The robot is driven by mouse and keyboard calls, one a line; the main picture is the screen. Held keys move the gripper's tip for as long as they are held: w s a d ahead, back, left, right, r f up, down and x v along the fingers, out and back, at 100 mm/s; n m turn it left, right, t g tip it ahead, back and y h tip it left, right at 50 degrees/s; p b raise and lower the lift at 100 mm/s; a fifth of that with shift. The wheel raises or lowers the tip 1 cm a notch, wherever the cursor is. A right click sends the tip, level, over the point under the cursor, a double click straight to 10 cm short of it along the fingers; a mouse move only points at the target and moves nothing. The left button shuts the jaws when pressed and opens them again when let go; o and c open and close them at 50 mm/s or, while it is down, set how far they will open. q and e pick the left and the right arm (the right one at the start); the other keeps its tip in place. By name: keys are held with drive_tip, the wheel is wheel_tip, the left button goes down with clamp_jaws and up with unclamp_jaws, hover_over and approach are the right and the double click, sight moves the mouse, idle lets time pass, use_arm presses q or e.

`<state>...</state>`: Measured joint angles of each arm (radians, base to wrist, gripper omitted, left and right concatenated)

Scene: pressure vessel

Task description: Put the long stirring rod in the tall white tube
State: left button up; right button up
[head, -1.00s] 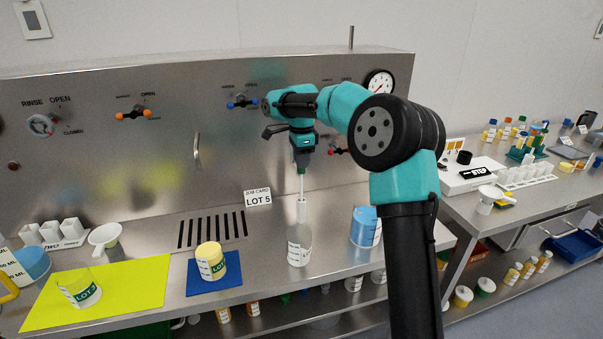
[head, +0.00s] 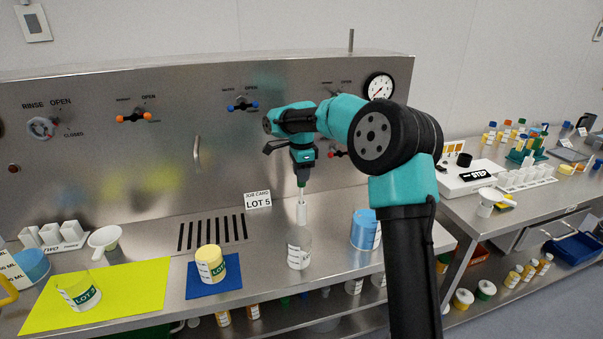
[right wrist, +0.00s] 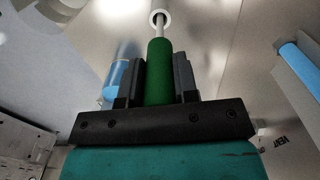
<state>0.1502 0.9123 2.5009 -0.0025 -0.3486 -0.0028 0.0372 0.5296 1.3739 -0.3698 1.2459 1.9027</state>
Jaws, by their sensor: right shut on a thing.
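The stirring rod is upright in my right gripper (head: 302,174), which is shut on its green handle (right wrist: 159,75). The rod's thin white shaft (head: 301,192) points straight down. Its lower end is inside the mouth of the tall white tube (head: 301,214). In the right wrist view the shaft runs into the tube's round white rim (right wrist: 153,18). The rod's tip is hidden within the tube. The tube stands upright, its lower part hidden behind or within a clear labelled jar (head: 300,250); I cannot tell which. My left gripper is not in view.
A steel panel with valves (head: 200,130) rises at the back.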

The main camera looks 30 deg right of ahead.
drive_tip(key=o, duration=0.9)
drive_tip(key=shift+f, duration=0.1)
wheel_tip(320, 180, up, 12)
drive_tip(key=shift+r, duration=0.15)
idle(0.6)
